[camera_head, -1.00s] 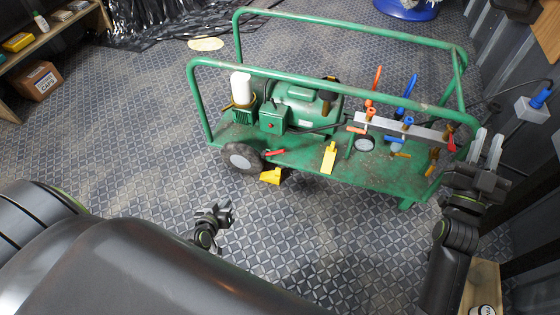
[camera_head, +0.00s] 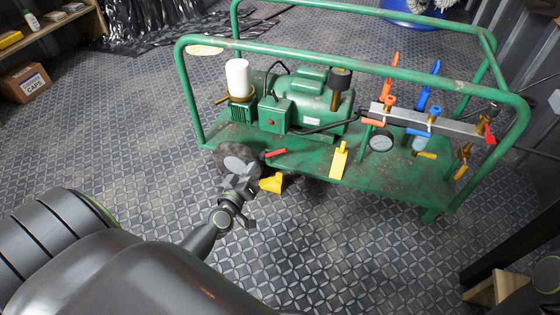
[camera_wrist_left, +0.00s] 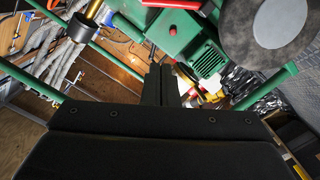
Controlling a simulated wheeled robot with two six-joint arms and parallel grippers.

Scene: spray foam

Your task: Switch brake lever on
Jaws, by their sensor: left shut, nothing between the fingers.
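A green cart (camera_head: 330,180) carries a short red lever (camera_head: 276,152) low on its near edge, by the wheel (camera_head: 237,160). A taller yellow lever (camera_head: 339,160) stands farther right on the deck. I cannot tell for certain which is the brake lever. My left gripper (camera_head: 240,180) is shut and empty, in front of the wheel and left of the red lever. In the left wrist view its fingers (camera_wrist_left: 160,85) are together. There the wheel (camera_wrist_left: 280,22) is at top right, and a red bar (camera_wrist_left: 172,4), probably the red lever, shows at the top edge. My right gripper is out of view.
A yellow wedge (camera_head: 271,183) lies on the floor beside the left gripper. The cart's green rails (camera_head: 340,61) rise above the deck, which holds a motor (camera_head: 305,100) and a valve manifold (camera_head: 425,124).

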